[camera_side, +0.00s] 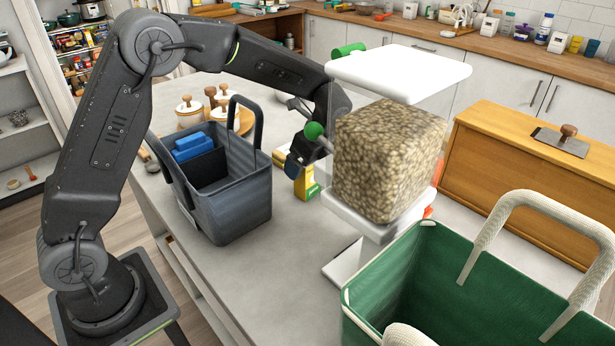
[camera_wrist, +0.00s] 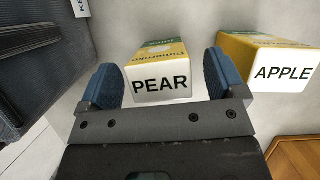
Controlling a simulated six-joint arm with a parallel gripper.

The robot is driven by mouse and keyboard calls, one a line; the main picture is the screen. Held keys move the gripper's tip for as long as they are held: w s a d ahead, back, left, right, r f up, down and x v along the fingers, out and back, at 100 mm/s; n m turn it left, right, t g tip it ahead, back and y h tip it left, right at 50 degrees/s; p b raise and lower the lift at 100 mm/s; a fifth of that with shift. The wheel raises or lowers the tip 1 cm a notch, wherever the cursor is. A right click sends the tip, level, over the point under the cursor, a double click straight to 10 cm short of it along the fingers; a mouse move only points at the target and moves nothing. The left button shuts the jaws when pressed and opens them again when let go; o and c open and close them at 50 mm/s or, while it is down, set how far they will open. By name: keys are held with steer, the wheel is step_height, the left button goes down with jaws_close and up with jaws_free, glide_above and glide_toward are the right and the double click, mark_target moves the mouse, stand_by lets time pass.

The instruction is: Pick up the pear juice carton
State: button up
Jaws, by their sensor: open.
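The pear juice carton (camera_wrist: 160,84) is white and yellow with a green part and the word PEAR on the face toward the wrist camera. In the wrist view it sits between the two blue fingers of my gripper (camera_wrist: 160,88), with a gap on each side. My gripper is open. In the side view, my gripper (camera_side: 297,162) is low over the counter beside a yellow and green carton (camera_side: 308,184), partly hidden by the gripper and the white stand. An apple juice carton (camera_wrist: 272,70) stands to the right in the wrist view, close to the right finger.
A dark grey basket (camera_side: 245,205) with blue and black things inside stands left of my gripper. A white stand (camera_side: 400,68) with a large speckled block (camera_side: 385,160) is close on the right. A green bag (camera_side: 470,290) and a wooden box (camera_side: 530,185) are farther right.

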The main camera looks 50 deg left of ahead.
steer(key=shift+x, duration=0.8)
steer(key=shift+c, duration=0.3)
steer(key=shift+r, duration=0.1)
steer(key=c, duration=1.1)
